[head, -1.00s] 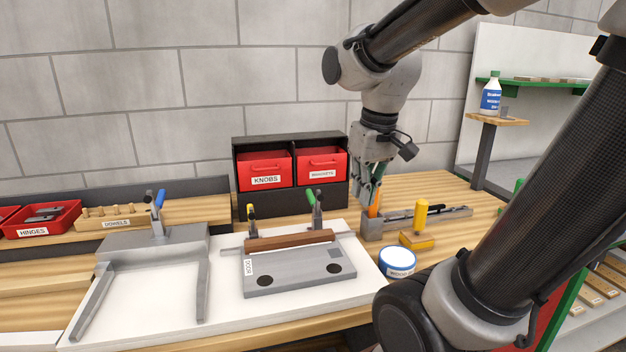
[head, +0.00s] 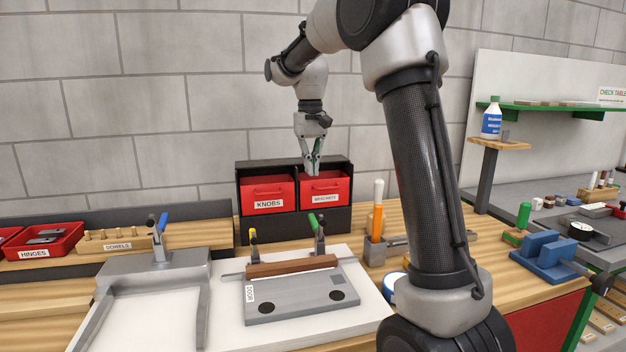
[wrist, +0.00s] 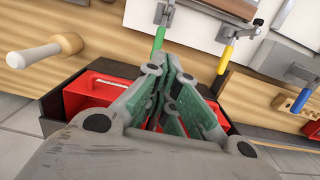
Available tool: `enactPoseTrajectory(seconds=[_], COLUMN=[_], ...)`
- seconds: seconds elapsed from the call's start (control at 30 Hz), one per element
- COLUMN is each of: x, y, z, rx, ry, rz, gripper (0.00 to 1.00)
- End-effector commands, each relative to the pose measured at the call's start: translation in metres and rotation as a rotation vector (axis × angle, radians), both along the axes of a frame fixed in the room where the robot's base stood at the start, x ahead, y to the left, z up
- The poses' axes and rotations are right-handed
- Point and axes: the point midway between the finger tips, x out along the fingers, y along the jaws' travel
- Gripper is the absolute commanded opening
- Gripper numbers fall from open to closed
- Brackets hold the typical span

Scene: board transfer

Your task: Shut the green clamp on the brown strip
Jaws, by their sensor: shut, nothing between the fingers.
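The green clamp (head: 319,232) stands behind the right end of the brown strip (head: 292,266), its green handle raised and tilted slightly left. I cannot tell whether its pad touches the strip. The strip lies along the back of a grey plate (head: 300,296). My gripper (head: 314,170) is shut and empty, pointing down in front of the red brackets bin, above and behind the green clamp. In the wrist view, my closed fingers (wrist: 172,65) show just below the green handle (wrist: 158,40). A yellow-handled clamp (head: 252,240) stands at the strip's left end.
A grey fixture with a blue-handled clamp (head: 161,235) stands left. The red knobs bin (head: 268,192) and brackets bin (head: 325,188) are behind. An orange and white tool (head: 378,205) stands upright in a grey holder (head: 375,250) on the right. My arm hides part of the bench's right side.

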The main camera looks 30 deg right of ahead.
Motion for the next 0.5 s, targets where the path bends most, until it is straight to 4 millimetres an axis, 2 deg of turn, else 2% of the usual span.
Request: enactPoseTrajectory(seconds=[0.4,0.5], x=[-0.007,-0.023], y=[0.001,0.005], z=[-0.086,-0.087], rx=[0.0,0.0], ry=[0.003,-0.001], rz=[0.001,0.002], gripper=[0.0,0.0])
